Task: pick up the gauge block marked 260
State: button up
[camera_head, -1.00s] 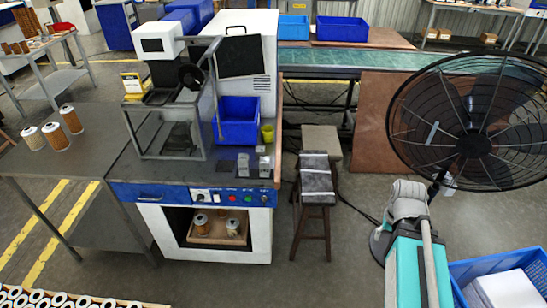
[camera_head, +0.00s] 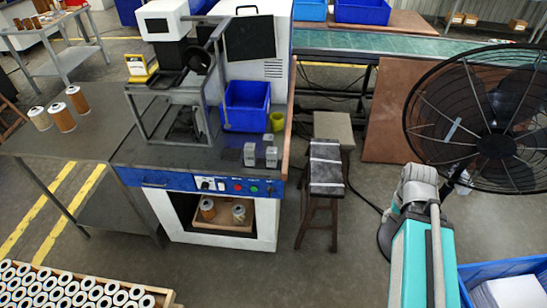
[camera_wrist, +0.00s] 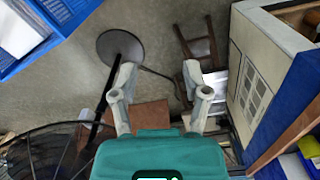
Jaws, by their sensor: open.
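Several small grey gauge blocks stand close together at the right front of the dark bench top in the head view: one block (camera_head: 250,154) on the left, one block (camera_head: 271,157) at the front right and one block (camera_head: 268,140) behind. Their markings are too small to read, so I cannot tell which is 260. My gripper (camera_wrist: 160,82) is open and empty in the wrist view, over the floor and well away from the blocks. In the head view my arm is at the lower right and the fingers are not clear.
A blue bin (camera_head: 247,105) and a yellow-green cup (camera_head: 277,121) stand behind the blocks. A metal-framed fixture (camera_head: 165,115) is to their left. A stool (camera_head: 325,170) stands right of the bench, and a large black fan (camera_head: 490,120) stands at the right.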

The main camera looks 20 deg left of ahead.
jog(key=shift+o, duration=1.1)
jog(key=shift+w+a, duration=0.1)
jog(key=shift+a, duration=0.05)
jog(key=shift+o, duration=0.8)
jog(key=shift+w+a+f, duration=0.1)
jog(key=shift+w+a, duration=0.05)
jog(key=shift+a, duration=0.2)
jog(key=w+a+r+m+t+y+b, duration=0.2)
jog(key=w+a+r+m+t+y, duration=0.15)
jog(key=a, duration=0.85)
jog(key=w+a+r+m+t+y+b, duration=0.2)
jog(key=a+r+m+t+y, duration=0.25)
jog(key=a, duration=0.65)
jog(key=w+a+r+m+t+y+b, duration=0.25)
jog(key=a+m+t, duration=0.2)
jog(key=a, duration=0.75)
jog(key=s+a+f+m+t+h+b, duration=0.1)
jog(key=s+a+f+m+h, duration=0.1)
jog(key=m, duration=0.8)
jog(key=s+a+f+m+h+b, duration=0.2)
jog(key=f+m+h, duration=0.3)
jog(key=m, duration=0.6)
jog(key=shift+s+a+t, duration=0.35)
jog(key=shift+s+a, duration=0.1)
jog(key=shift+a, duration=0.15)
